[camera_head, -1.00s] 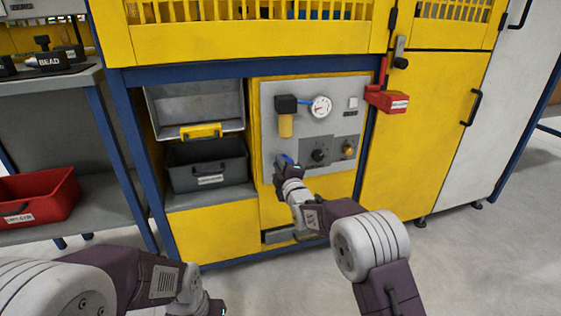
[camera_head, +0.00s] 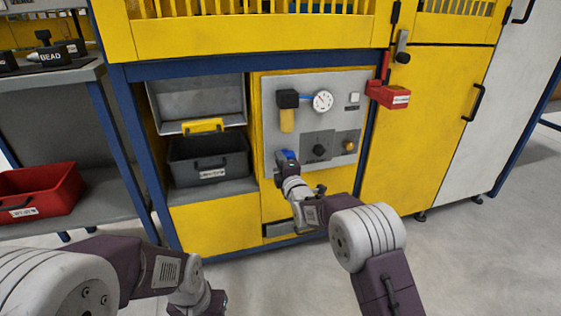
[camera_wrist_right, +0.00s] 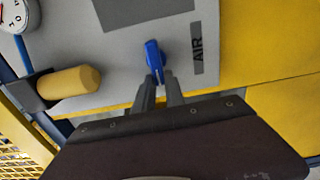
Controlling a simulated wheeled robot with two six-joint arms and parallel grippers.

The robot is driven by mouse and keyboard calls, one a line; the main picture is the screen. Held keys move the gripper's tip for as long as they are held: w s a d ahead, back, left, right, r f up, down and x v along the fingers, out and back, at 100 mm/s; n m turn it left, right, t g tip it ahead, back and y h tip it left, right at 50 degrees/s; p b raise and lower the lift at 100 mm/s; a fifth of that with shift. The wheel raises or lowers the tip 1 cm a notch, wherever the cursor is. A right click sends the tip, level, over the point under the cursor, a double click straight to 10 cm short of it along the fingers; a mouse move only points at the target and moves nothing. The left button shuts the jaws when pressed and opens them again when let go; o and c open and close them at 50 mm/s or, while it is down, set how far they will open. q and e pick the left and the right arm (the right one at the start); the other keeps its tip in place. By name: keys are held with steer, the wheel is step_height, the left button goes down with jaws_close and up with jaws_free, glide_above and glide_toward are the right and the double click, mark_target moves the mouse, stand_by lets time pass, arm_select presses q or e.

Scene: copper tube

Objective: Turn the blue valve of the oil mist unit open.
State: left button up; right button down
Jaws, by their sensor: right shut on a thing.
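The blue valve (camera_head: 288,155) is a small blue lever on the lower left of the grey panel of the oil mist unit (camera_head: 345,125). In the right wrist view the blue lever (camera_wrist_right: 153,57) stands beside a label reading AIR. My right gripper (camera_head: 285,163) is at the lever, and in the wrist view its two fingers (camera_wrist_right: 159,82) are shut on the lever's lower end. The fingers hide that end. My left gripper (camera_head: 212,304) is low at the bottom edge, away from the panel, and its fingers are not clear.
Above the valve are a yellow-bowled filter (camera_head: 287,120) and a round gauge (camera_head: 323,101). A red box (camera_head: 393,96) juts out at the upper right. Grey bins (camera_head: 208,165) stand left.

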steer(key=shift+f, duration=0.1)
steer(key=c, duration=1.4)
jaws_free()
